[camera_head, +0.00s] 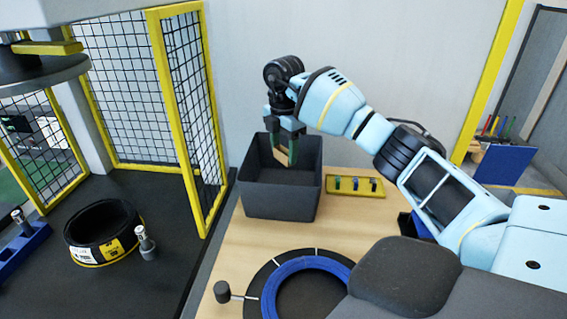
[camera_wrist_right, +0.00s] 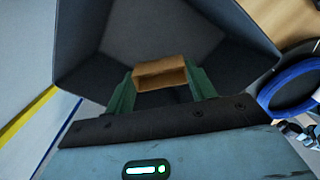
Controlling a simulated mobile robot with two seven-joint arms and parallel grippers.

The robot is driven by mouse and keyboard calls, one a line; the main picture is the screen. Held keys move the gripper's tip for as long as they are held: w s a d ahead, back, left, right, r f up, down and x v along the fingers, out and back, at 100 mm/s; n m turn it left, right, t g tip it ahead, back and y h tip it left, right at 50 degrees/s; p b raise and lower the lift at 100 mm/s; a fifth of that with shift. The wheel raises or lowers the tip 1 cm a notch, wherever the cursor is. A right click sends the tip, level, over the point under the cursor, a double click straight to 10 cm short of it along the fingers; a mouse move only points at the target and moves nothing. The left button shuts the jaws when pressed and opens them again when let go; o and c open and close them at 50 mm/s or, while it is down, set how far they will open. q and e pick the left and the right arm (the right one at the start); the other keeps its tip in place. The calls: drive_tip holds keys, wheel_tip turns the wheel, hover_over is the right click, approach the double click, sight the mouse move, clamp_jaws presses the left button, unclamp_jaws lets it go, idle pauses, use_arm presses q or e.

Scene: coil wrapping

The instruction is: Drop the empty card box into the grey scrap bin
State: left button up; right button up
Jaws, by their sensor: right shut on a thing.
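The small brown card box (camera_head: 281,157) is held between the green fingers of my right gripper (camera_head: 285,143), at the mouth of the grey scrap bin (camera_head: 279,203). In the right wrist view the card box (camera_wrist_right: 160,73) sits between the fingertips of the right gripper (camera_wrist_right: 160,84), with the bin's dark inner walls (camera_wrist_right: 85,45) around and beyond it. The bin stands on the wooden table. Its floor is partly hidden by the box and gripper in the head view. My left gripper is not in view.
A yellow tray (camera_head: 355,184) with several small coloured pieces lies right of the bin. A blue coil (camera_head: 300,264) on a dark round plate lies in front. A yellow-framed mesh guard (camera_head: 187,110) stands left, beside a black wrapped coil (camera_head: 103,231) on a dark surface.

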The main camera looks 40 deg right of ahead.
sight(284, 150)
drive_tip(key=shift+d+f, duration=0.1)
drive_tip(key=shift+f, duration=4.25)
drive_tip(key=shift+f, duration=0.6)
drive_tip(key=o, duration=0.9)
drive_tip(key=shift+o, duration=0.3)
drive_tip(key=shift+r, duration=0.1)
wheel_tip(284, 150, up, 13)
drive_tip(key=shift+r, duration=0.1)
